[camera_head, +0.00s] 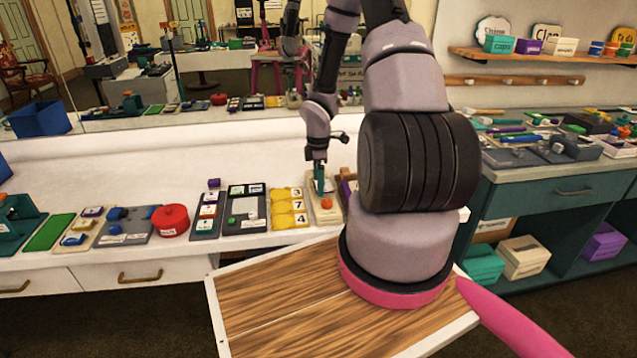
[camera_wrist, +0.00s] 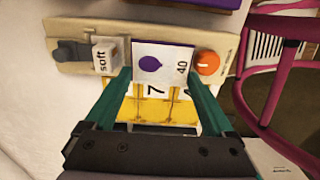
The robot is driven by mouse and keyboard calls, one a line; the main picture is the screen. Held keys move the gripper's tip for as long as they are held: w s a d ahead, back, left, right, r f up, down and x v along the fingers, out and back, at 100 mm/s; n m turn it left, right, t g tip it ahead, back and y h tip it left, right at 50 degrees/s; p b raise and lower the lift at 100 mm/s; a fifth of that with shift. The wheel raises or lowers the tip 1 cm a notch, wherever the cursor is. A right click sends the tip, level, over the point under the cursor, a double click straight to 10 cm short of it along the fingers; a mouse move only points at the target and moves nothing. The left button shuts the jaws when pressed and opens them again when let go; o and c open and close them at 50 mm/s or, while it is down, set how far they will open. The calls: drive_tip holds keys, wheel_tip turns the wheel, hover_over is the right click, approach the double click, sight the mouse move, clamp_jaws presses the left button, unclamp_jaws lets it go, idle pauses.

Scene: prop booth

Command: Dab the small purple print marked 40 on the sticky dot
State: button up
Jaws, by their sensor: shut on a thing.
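My gripper (camera_head: 319,180) is above the beige board (camera_head: 324,213) on the white counter. In the wrist view its two teal fingers (camera_wrist: 160,80) are closed on the sides of a small white print (camera_wrist: 172,62) with a purple shape and the number 40. The beige board also shows in the wrist view (camera_wrist: 80,30), below the print. It carries a round orange piece (camera_wrist: 207,62) with a white mark, just right of the print, and a white block marked soft (camera_wrist: 104,56) on the left. I cannot clearly make out the sticky dot; the print may cover part of the board.
A yellow panel with number cards (camera_head: 289,209) lies left of the board in the head view. Further left are a dark tray (camera_head: 245,211) and a red round container (camera_head: 170,221). A mirror stands behind. A pink stool (camera_wrist: 280,60) shows in the wrist view.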

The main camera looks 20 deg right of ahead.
drive_tip(key=shift+r, duration=2.75)
drive_tip(key=shift+w+a+r+m, duration=0.3)
drive_tip(key=shift+a+m, duration=0.15)
drive_tip(key=shift+m, duration=0.35)
drive_tip(key=w+a+r+m, duration=0.3)
drive_tip(key=a+m, duration=0.4)
drive_tip(key=m, duration=0.6)
drive_tip(key=shift+r, duration=0.35)
